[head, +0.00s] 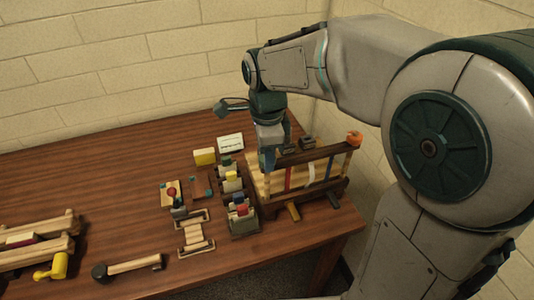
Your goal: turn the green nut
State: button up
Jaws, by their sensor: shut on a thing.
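A wooden frame (318,154) with a dark top bar stands at the right end of the table, with blue, red and white strips hanging under the bar. An orange nut (355,138) sits on the right end of the bar. My gripper (268,162) points down at the left end of the bar, its jaws shut there. The green nut does not show. The jaws cover that end of the bar, and the nut they appear to hold is hidden between them.
A row of small blocks and holders (238,205) stands just left of the frame. A yellow block (204,157) and a white card (230,143) lie behind it. A wooden rack (42,240) and a mallet-like tool (130,266) lie front left. The table's back left is clear.

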dwell(0.4)
jog(key=o, duration=1)
notch_tip(320, 180, up, 14)
jog(key=shift+f+b, duration=0.1)
jog(key=shift+b, duration=0.25)
